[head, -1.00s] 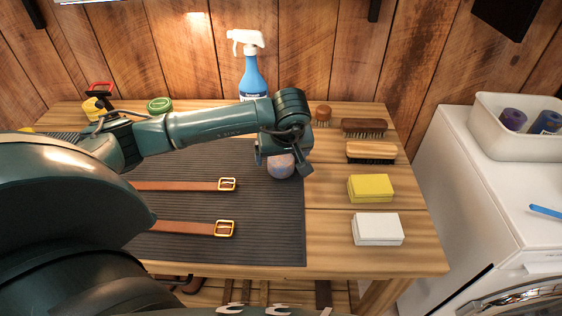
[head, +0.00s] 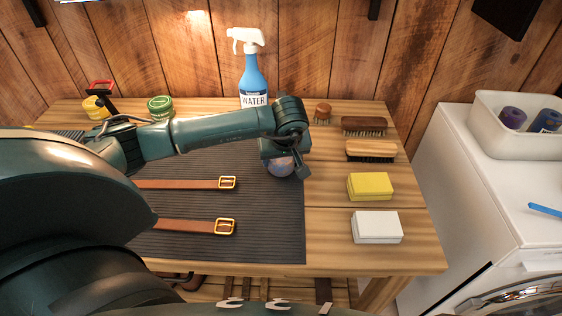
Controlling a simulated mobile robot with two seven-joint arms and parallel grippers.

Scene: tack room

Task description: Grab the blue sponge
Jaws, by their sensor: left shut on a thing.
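The blue sponge (head: 279,168) is a small round, mottled blue-grey thing at the right part of the dark ribbed mat (head: 270,225). My left gripper (head: 285,162) reaches over it from above and is shut on it. The gripper's body hides the sponge's upper part. I cannot tell whether the sponge still touches the mat. My right gripper is not in view.
Two brown straps (head: 190,184) with brass buckles lie on the mat. A water spray bottle (head: 254,80) stands behind my arm. A yellow block (head: 369,187), a white block (head: 377,227) and several brushes (head: 371,151) line the right. A white bin (head: 485,135) stands beyond.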

